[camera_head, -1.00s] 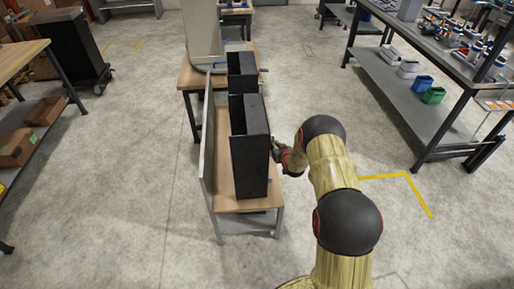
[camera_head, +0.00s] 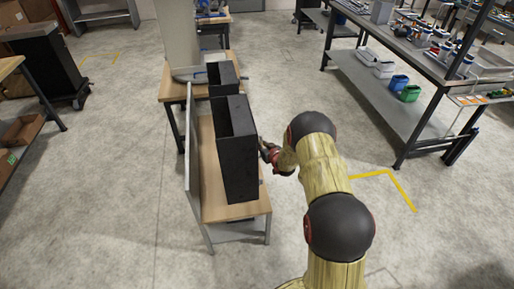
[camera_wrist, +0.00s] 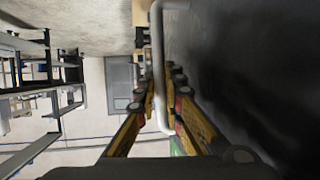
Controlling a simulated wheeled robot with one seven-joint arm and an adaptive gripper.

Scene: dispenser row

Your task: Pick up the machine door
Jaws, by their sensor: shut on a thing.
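A tall black box-like machine (camera_head: 237,155), open at the top, stands on a wooden-topped bench. My gripper (camera_head: 268,153) is at its right side in the head view. In the wrist view, a large dark panel (camera_wrist: 255,60), seemingly the machine door, fills the right side. A pale grey bar handle (camera_wrist: 158,50) runs along it. My gripper (camera_wrist: 163,92) has its fingers on either side of this handle and is shut on it. The door's outline and hinge cannot be made out, and the head view shows the contact only small.
The narrow bench (camera_head: 208,200) has a grey panel along its left side. A smaller black box (camera_head: 222,78) stands behind the machine. A loaded workbench (camera_head: 400,100) is at the right. Open concrete floor lies on both sides of the narrow bench.

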